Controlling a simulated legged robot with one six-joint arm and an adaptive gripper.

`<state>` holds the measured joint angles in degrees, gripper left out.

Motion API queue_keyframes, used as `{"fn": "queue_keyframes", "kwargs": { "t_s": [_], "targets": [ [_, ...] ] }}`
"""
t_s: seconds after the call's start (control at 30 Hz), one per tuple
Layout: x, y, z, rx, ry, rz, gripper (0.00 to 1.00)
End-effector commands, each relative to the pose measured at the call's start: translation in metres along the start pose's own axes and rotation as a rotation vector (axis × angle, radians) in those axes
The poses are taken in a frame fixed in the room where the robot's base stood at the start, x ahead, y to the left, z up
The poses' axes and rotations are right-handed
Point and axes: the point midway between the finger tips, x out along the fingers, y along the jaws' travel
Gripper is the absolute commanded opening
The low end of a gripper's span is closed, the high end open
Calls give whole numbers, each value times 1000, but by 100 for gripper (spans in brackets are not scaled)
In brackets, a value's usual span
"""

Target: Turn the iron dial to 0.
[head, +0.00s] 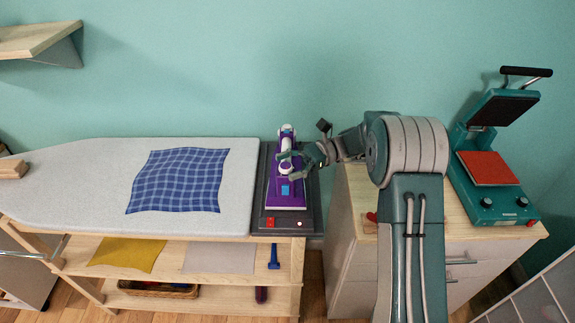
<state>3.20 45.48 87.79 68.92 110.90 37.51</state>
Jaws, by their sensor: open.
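The purple and white iron (273,192) sits on a dark rest (262,212) at the right end of the ironing board. A small white round part, which looks like the dial (285,168), shows on top of the iron; its setting is too small to read. My gripper (288,167) is open, reaching in from the right over the iron, with a finger on either side of this round part. I cannot tell whether the fingers touch it.
A blue checked cloth (178,181) lies on the ironing board (75,185). The rest has a red button (270,223) at its front. A teal heat press (493,185) stands open on the cabinet at right. The wall is close behind.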

Motion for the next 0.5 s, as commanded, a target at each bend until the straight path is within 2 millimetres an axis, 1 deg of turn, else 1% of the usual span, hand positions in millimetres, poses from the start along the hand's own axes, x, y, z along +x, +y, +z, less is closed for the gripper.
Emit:
{"fn": "queue_keyframes", "kwargs": {
  "t_s": [0.07, 0.17, 0.5],
  "targets": [
    [0, 0, 2, 0, 0, 0, 81],
    [0, -1, 10, -2, 1, -1, 81],
    [0, -8, 75, -2, 2, 1, 81]
  ]
}}
